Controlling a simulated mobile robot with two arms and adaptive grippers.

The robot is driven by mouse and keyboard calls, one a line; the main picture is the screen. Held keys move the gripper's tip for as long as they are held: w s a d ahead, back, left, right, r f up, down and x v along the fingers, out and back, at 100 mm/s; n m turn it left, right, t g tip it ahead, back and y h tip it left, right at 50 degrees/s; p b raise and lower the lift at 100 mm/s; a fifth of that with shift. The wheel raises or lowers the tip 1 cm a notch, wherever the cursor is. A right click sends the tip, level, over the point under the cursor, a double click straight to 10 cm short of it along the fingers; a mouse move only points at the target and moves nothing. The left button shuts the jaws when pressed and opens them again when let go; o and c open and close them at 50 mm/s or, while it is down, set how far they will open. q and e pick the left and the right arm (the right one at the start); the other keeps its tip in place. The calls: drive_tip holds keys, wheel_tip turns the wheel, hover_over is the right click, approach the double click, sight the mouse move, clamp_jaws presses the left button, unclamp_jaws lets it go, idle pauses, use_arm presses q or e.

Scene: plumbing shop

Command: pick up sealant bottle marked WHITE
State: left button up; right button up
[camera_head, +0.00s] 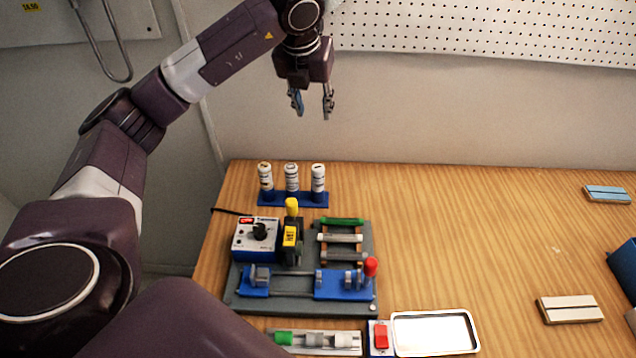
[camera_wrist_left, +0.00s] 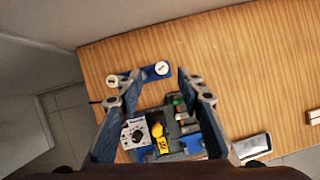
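Three white sealant bottles with dark bands stand upright in a row in a blue rack (camera_head: 293,200) at the back left of the table: a left bottle (camera_head: 265,178), a middle bottle (camera_head: 291,177) and a right bottle (camera_head: 318,178). Their labels are too small to read, so I cannot tell which is marked WHITE. My left gripper (camera_head: 312,102) is open and empty, pointing down, high above and behind the rack. In the left wrist view, two white caps show near the fingers, and the other bottle is hidden. My right gripper is not in view.
A grey fixture board (camera_head: 232,298) with a control box (camera_head: 256,238), a yellow-handled tool (camera_head: 292,232) and blue clamps stands in front of the rack. A metal tray (camera_head: 398,349) lies at the front. A wall with pegboard (camera_head: 480,30) rises behind.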

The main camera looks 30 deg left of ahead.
use_arm(q)
drive_tip(key=b, duration=1.5)
approach(317, 169)
drive_tip(key=x, duration=0.4)
drive_tip(key=shift+w+a+f, duration=0.1)
drive_tip(key=shift+a+f, duration=0.1)
drive_tip(key=shift+f, duration=0.15)
drive_tip(key=p+x, duration=0.2)
drive_tip(key=x, duration=0.5)
drive_tip(key=shift+d+f, duration=0.1)
drive_tip(key=shift+d, duration=0.05)
drive_tip(key=shift+w+f+p, duration=0.1)
drive_tip(key=shift+f+p, duration=0.2)
drive_tip(key=shift+f, duration=0.05)
drive_tip(key=shift+c, duration=0.3)
clamp_jaws()
drive_tip(key=shift+r, duration=0.1)
